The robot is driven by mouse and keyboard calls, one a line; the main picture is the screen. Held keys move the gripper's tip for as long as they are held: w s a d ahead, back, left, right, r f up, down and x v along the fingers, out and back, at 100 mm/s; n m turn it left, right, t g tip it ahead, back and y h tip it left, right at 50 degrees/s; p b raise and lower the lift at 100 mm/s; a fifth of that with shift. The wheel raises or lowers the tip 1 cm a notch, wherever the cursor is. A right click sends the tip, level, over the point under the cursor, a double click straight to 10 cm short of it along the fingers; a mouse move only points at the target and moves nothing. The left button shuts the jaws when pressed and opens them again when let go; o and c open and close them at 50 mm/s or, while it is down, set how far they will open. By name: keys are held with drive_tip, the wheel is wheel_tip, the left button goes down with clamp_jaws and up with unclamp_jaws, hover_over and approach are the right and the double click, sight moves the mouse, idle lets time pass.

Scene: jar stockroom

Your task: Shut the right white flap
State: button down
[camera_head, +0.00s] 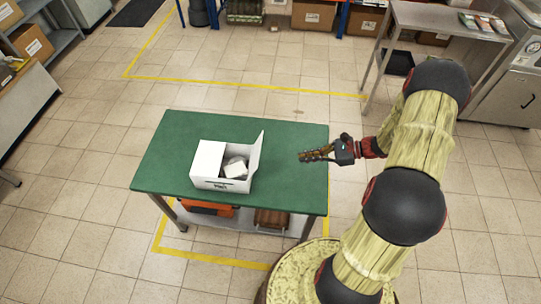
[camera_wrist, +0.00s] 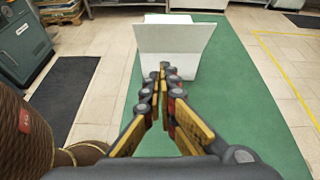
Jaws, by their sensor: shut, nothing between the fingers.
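A white box (camera_head: 222,185) stands on a green-topped table (camera_head: 290,135). Its right white flap (camera_head: 257,153) stands up, leaning slightly outward. The left part of the box top (camera_head: 207,160) looks covered by a white panel, and light objects (camera_head: 236,168) show in the opening beside it. My gripper (camera_head: 302,157) is shut and empty, to the right of the flap with a gap between them, over the table's right side. In the wrist view my shut fingertips (camera_wrist: 164,68) point at the outer face of the upright flap (camera_wrist: 185,42), which hides most of the box.
The table top around the box is clear. An orange bin (camera_head: 207,208) and a brown crate (camera_head: 272,218) sit on the shelf below. A grey metal table (camera_head: 430,17) stands at the back right. The tiled floor around is open.

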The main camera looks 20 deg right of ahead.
approach(257, 158)
drive_tip(key=shift+w+a+f, duration=1.2)
drive_tip(key=shift+a+f, duration=0.35)
drive_tip(key=shift+a, duration=0.15)
drive_tip(key=shift+b, duration=0.3)
drive_tip(key=shift+r, duration=0.1)
drive_tip(key=shift+w+a+r+h+p, duration=0.15)
drive_tip(key=shift+a+r+h+p, duration=0.2)
drive_tip(key=shift+p, duration=0.3)
